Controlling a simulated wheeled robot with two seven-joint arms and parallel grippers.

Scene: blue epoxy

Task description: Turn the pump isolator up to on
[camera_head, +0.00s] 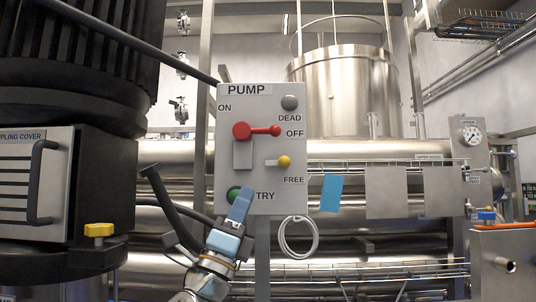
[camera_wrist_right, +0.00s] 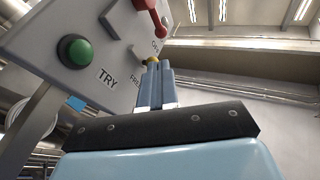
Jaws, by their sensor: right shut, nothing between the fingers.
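The grey PUMP panel (camera_head: 262,189) stands upright at the centre of the head view. Its red isolator handle (camera_head: 258,130) points right, level, toward the OFF label; ON is at the upper left. The handle also shows at the top of the right wrist view (camera_wrist_right: 149,14). A yellow knob (camera_head: 284,162) sits by FREE and a green button (camera_head: 233,194) by TRY. My right gripper (camera_head: 244,193) is shut and empty, in front of the panel's lower part, below the handle. In the right wrist view its fingertips (camera_wrist_right: 157,64) overlap the yellow knob (camera_wrist_right: 152,59); contact cannot be told. My left gripper is out of view.
A grey round lamp (camera_head: 290,102) by DEAD is at the panel's upper right. A blue tag (camera_head: 331,193) and a coiled white cable (camera_head: 300,254) hang near the panel. Black machinery (camera_head: 100,180) stands at left. Steel pipes and a tank (camera_head: 345,85) lie behind.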

